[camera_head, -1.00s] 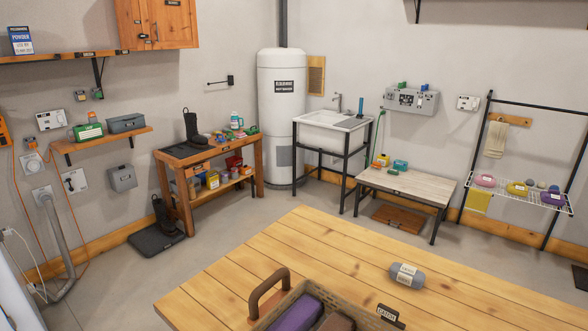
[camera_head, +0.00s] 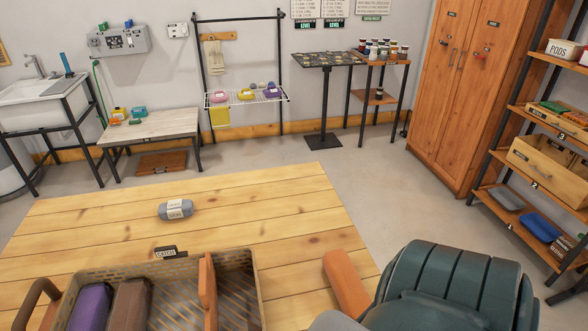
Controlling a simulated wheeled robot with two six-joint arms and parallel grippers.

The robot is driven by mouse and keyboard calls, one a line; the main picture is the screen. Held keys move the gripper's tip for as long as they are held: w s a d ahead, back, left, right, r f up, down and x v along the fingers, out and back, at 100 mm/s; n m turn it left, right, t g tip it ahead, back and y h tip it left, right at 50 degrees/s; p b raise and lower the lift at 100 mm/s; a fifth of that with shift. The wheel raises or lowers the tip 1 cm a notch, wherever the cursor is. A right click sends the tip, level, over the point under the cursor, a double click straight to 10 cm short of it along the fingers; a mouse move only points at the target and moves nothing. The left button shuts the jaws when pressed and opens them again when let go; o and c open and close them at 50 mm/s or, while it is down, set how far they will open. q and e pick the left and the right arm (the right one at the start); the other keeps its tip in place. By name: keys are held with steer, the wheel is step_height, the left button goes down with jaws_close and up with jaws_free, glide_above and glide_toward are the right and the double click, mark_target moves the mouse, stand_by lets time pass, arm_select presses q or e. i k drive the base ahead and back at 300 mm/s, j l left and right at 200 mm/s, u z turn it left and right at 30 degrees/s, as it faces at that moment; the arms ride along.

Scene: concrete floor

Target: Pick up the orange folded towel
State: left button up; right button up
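No folded towel is clearly orange in view. A small orange-brown flat item (camera_head: 577,118) lies beside a green one (camera_head: 553,106) on the right shelf unit, but it is too small to tell if it is a towel. An orange block-like thing (camera_head: 346,282) shows at the table's right edge; I cannot tell what it is. Neither of my grippers is in view.
A wooden table (camera_head: 110,215) holds a grey labelled roll (camera_head: 176,209) and a basket (camera_head: 243,262) with purple and brown bundles. A dark green padded thing (camera_head: 450,285) stands front right. Open floor (camera_head: 400,210) lies before the cabinet (camera_head: 455,110).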

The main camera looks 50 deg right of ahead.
mark_target(354, 299)
steer(key=z, duration=2.1)
